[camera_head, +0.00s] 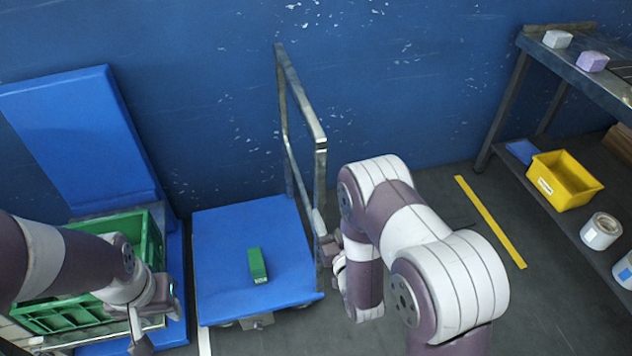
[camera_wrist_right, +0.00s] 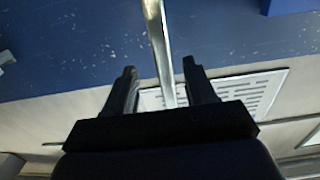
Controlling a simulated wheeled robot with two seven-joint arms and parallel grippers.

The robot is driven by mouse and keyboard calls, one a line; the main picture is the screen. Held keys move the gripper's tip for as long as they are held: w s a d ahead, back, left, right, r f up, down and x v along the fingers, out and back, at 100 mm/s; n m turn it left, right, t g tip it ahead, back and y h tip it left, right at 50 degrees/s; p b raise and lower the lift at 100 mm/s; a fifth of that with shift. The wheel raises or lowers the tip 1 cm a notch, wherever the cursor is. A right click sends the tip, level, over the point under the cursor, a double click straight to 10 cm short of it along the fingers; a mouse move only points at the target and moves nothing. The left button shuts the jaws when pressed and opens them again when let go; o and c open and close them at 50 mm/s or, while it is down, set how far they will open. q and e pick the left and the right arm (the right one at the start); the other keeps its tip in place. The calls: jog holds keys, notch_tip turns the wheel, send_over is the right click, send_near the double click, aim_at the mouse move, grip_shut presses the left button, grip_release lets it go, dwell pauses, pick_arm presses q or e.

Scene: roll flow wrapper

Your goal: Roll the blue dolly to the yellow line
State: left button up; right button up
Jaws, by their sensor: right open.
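The blue dolly (camera_head: 222,250) stands on the floor left of centre, with a metal push handle (camera_head: 297,95) along its right side. A small green block (camera_head: 257,266) lies on its deck. The yellow line (camera_head: 490,222) is on the floor to the right, clear of the dolly. My right gripper (camera_head: 327,250) is at the handle's near post; in the right wrist view its open fingers (camera_wrist_right: 160,85) are on either side of a metal bar (camera_wrist_right: 157,40), with gaps showing. My left gripper (camera_head: 152,322) hangs in front of the green crate; its fingers are unclear.
A green crate (camera_head: 152,240) stands at left beside a blue upright panel (camera_head: 85,135). A metal shelf (camera_head: 585,82) at right holds a yellow bin (camera_head: 562,182) and cans. Bare floor lies between dolly and line, partly hidden by my right arm. A blue wall closes the back.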

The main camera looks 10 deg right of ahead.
aim_at(319, 184)
jog(key=w, duration=0.7)
jog(key=w+b, duration=0.1)
jog(key=w, duration=0.2)
jog(key=shift+w+a+f, duration=0.15)
jog(key=shift+w+a, duration=0.1)
jog(key=shift+w, duration=0.1)
grip_shut()
